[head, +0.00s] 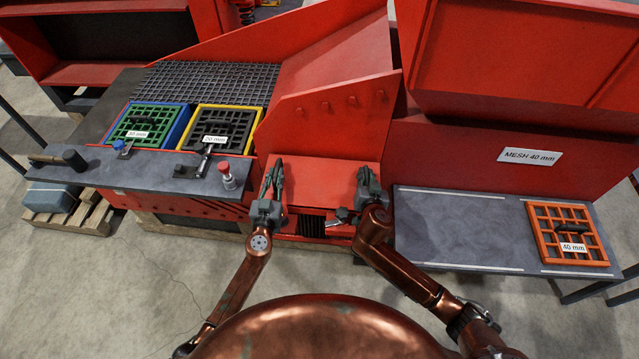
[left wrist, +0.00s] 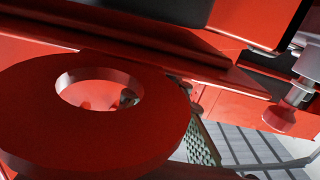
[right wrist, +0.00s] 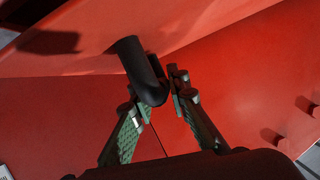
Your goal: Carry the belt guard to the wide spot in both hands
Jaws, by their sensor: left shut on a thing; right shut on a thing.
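The belt guard looks to be the red panel (head: 325,183) between my two grippers, in front of the red machine. My left gripper (head: 274,182) is at its left edge and my right gripper (head: 366,184) at its right edge; both are shut on it. In the right wrist view the fingers close at a black handle (right wrist: 143,70) on a red surface. In the left wrist view a red ring-shaped part hides most of the fingers, so the left grip is hidden. The wide spot may be the grey tabletop with white lines (head: 455,232) at the right.
An orange 40 mm mesh frame (head: 573,213) lies at the right tabletop's far end. Green (head: 140,120) and yellow-framed (head: 200,145) mesh panels sit on the left bench, with levers at its front edge. Red hopper walls (head: 325,100) stand behind. Grey floor is open at front left.

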